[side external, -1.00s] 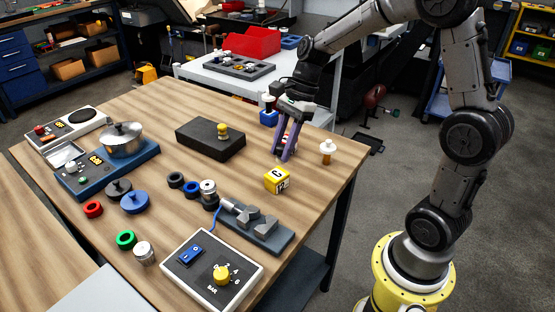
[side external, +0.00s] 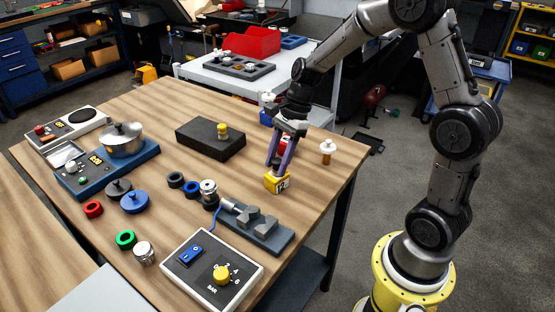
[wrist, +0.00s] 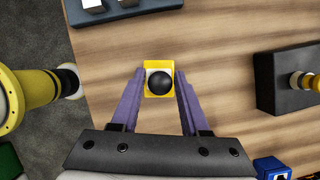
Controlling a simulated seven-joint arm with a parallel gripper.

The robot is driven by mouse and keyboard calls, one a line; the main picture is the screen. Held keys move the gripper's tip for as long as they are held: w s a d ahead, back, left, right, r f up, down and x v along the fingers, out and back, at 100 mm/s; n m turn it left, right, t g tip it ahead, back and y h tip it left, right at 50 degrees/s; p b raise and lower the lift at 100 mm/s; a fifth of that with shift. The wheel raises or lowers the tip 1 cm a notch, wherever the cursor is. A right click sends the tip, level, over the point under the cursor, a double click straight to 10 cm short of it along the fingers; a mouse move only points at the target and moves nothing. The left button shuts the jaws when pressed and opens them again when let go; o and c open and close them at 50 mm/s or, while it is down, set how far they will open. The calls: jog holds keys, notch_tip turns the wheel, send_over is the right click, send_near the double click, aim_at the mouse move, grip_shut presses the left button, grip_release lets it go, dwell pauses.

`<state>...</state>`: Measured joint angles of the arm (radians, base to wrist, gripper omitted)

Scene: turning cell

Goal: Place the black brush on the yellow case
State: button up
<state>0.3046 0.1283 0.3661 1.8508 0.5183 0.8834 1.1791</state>
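The yellow case (side external: 272,182) is a small block with a white label, standing on the wooden table. My gripper (side external: 277,166) has purple fingers and points down over it, with its tips close to its top. In the wrist view, the round black end of the black brush (wrist: 160,82) shows between the fingers of my gripper (wrist: 161,76). It covers the middle of the case's top (wrist: 158,65).
A vise (side external: 258,228) lies in front of the case. A dark block with a yellow knob (side external: 205,139) stands to the left. A white and brown piece (side external: 326,152) stands to the right. A control box (side external: 212,270) is at the front. Bare table surrounds the case.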

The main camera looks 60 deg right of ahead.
jog(key=shift+o, duration=0.9)
jog(key=v, duration=1.1)
jog(key=s+a+r+n+t+h, duration=0.1)
jog(key=s+a+n+t+h, duration=0.1)
jog(key=s+n, duration=0.7)
jog(key=s+a+r+n+t+h, duration=0.1)
jog(key=s+a+n, duration=0.3)
jog(key=s+n, duration=0.6)
jog(key=shift+s+a+r+n+t+h, duration=0.2)
jog(key=shift+a+n+t+h, duration=0.2)
jog(key=shift+n+t+h, duration=0.45)
